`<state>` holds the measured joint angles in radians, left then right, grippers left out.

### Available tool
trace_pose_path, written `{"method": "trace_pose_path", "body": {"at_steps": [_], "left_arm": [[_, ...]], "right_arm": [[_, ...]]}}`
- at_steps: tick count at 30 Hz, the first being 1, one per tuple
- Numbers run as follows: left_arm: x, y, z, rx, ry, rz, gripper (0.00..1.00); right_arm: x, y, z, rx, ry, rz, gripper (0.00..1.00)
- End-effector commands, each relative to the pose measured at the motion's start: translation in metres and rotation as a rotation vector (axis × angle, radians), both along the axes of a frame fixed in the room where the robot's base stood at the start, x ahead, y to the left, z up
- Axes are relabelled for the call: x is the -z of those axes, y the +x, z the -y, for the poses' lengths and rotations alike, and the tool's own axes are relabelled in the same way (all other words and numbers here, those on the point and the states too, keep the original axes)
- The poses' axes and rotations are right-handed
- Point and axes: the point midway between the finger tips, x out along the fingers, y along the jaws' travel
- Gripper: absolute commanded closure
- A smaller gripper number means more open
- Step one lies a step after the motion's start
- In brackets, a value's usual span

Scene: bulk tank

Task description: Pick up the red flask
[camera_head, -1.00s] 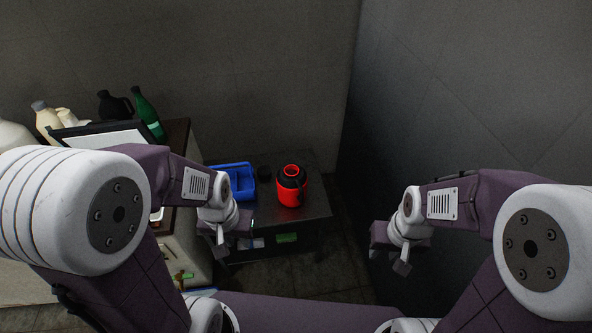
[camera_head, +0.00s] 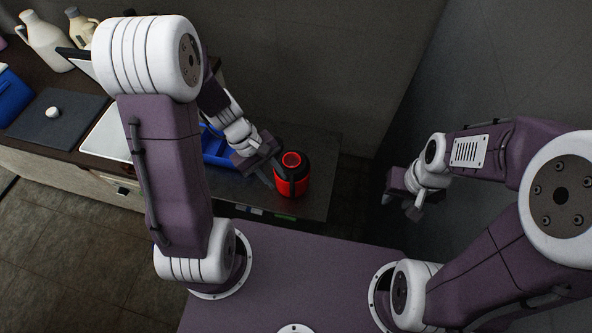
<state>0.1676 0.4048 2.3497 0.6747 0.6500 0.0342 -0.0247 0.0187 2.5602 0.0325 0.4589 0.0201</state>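The red flask (camera_head: 294,184) stands upright on a low dark table (camera_head: 240,198). It has a black band at its side and a red ring on top. My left gripper (camera_head: 270,176) is at the flask's left side, with its fingers pointing towards it. The fingers look apart, but I cannot tell whether they touch the flask. My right gripper (camera_head: 417,208) hangs on the right over empty floor, far from the flask. Its finger gap is too small to make out.
A blue bin (camera_head: 214,146) stands on the table left of the flask, partly behind my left arm. A counter on the left holds a dark mat (camera_head: 58,118), a white jug (camera_head: 45,42) and other containers. Walls close off the back and right.

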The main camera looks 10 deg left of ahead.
Motion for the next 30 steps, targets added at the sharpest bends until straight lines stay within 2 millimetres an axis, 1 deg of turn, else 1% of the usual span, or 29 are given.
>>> {"method": "trace_pose_path", "body": {"at_steps": [1,5,7,12,14,16,20,27,30], "left_arm": [[0.018,0.005,0.000,-0.078,-0.035,-0.036,0.73],[0.054,0.019,0.000,-0.301,-0.137,-0.127,0.73],[0.077,0.028,-0.004,-0.431,-0.192,-0.176,0.73],[0.138,0.045,-0.020,-0.746,-0.320,-0.290,0.73],[0.153,0.048,-0.025,-0.825,-0.350,-0.315,0.73],[0.161,0.050,-0.029,-0.878,-0.371,-0.332,0.73],[0.162,0.051,-0.029,-0.897,-0.379,-0.337,0.73],[0.186,0.056,-0.005,-0.891,-0.376,-0.338,0.73],[0.189,0.057,-0.002,-0.893,-0.376,-0.336,0.73]], "right_arm": [[0.010,0.000,0.000,0.000,0.000,0.000,0.66],[0.026,0.000,0.000,0.000,0.000,0.000,0.66],[0.036,0.000,0.000,0.000,0.000,0.000,0.66],[0.059,0.000,0.000,0.000,0.000,0.000,0.66],[0.063,0.000,0.000,0.000,0.000,0.000,0.66],[0.064,0.000,0.000,0.000,0.000,0.000,0.66],[0.062,0.000,0.000,0.000,0.000,0.000,0.66],[0.063,0.000,0.000,0.000,0.000,0.000,0.66],[0.063,0.000,0.000,0.000,0.000,0.000,0.66]]}}
